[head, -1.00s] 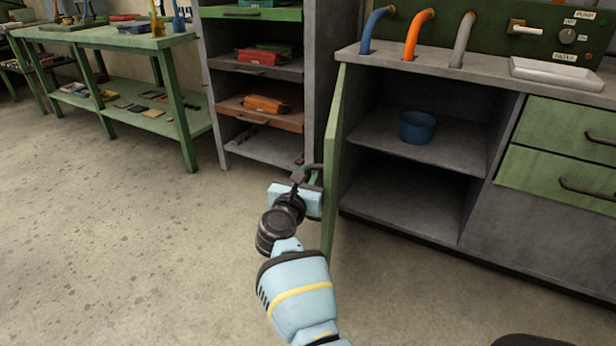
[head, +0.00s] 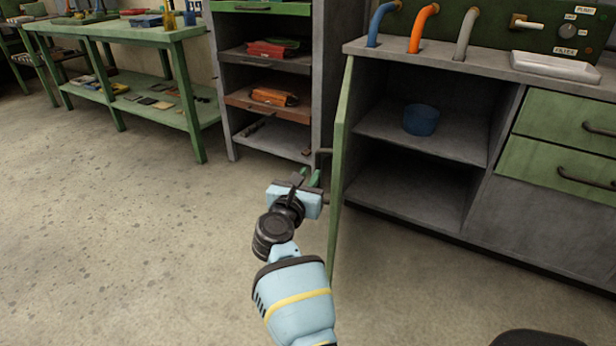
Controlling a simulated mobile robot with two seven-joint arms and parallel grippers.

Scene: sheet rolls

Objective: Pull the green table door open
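The green table door (head: 340,165) stands swung open at the left side of the grey cabinet. I see it nearly edge-on, and the cabinet's inside shows. Its dark handle (head: 323,153) sticks out on the door's left face. My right gripper (head: 306,178) is just below and left of the handle, close to the door's outer face. Its two fingers are apart with nothing seen between them, and it appears clear of the handle. My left gripper is out of view.
A blue bowl (head: 421,119) sits on the cabinet's upper shelf. Green drawers (head: 560,125) are to its right. A grey shelf rack (head: 268,60) stands behind the door, and a green workbench (head: 125,30) is at left. The floor at left is clear.

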